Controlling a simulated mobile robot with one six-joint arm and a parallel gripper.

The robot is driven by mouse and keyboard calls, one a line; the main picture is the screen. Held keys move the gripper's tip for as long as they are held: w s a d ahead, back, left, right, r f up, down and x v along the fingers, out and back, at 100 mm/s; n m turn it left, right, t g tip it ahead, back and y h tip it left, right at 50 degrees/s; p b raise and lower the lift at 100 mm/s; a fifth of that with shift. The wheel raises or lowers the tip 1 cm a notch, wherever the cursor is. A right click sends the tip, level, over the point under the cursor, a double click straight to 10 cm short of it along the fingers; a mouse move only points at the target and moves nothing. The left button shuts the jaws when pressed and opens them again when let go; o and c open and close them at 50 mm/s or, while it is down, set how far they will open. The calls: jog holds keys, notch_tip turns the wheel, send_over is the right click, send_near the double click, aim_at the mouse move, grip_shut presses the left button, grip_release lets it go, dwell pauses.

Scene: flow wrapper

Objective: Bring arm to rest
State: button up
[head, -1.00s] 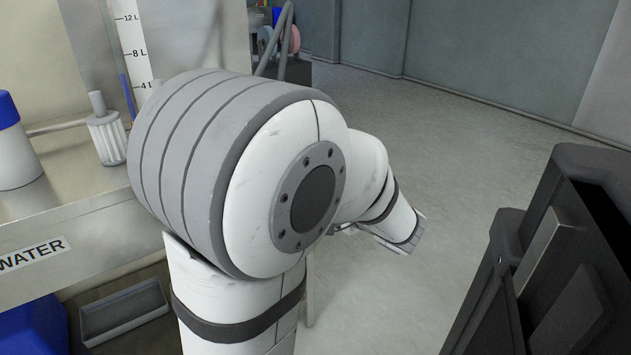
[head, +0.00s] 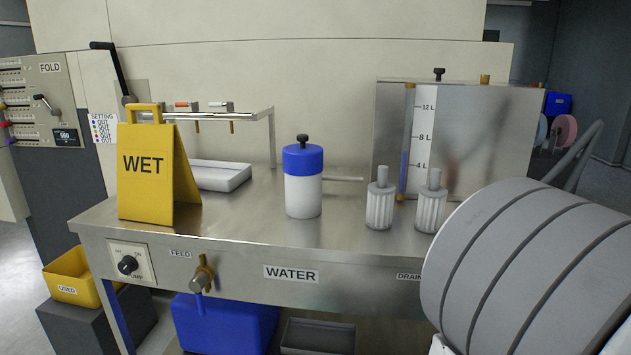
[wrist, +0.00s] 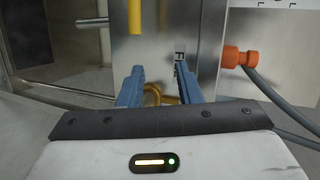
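My gripper (wrist: 158,86) shows in the wrist view as two blue-grey fingers standing apart. Nothing is held between them. A metal panel and a small brass-coloured loop (wrist: 152,94) show behind the gap. In the head view only a large grey-and-white joint of my arm (head: 535,270) shows, at the lower right in front of the bench's right end. The gripper itself is out of the head view.
A steel bench (head: 240,245) bears a yellow WET sign (head: 155,170), a blue-capped bottle (head: 303,180), two ribbed white cartridges (head: 380,207) and a steel tank (head: 465,140). In the wrist view, an orange fitting (wrist: 240,57) with a grey hose (wrist: 275,95) is right of the fingers.

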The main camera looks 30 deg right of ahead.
jog(key=w+a+r+n+g+y+p, duration=0.25)
jog(key=w+a+r+p, duration=0.2)
jog(key=a, duration=0.35)
jog(key=w+a+r+n+g+y+p, duration=0.25)
jog(key=w+a+n+p, duration=0.2)
jog(key=a, duration=0.25)
jog(key=w+a+r+n+g+y+p, duration=0.1)
jog(key=w+a+r+n+y+p, duration=0.3)
jog(key=a, duration=0.4)
jog(key=s+a+r+n+g+h+p, duration=0.3)
jog(key=a+r+n+p, duration=0.7)
jog(key=a+r+p, duration=0.6)
jog(key=r+g+h+p, duration=0.1)
jog(key=g+p, duration=0.1)
jog(key=p, duration=0.1)
jog(key=shift+n+h, duration=0.3)
jog(key=shift+s+d, duration=0.1)
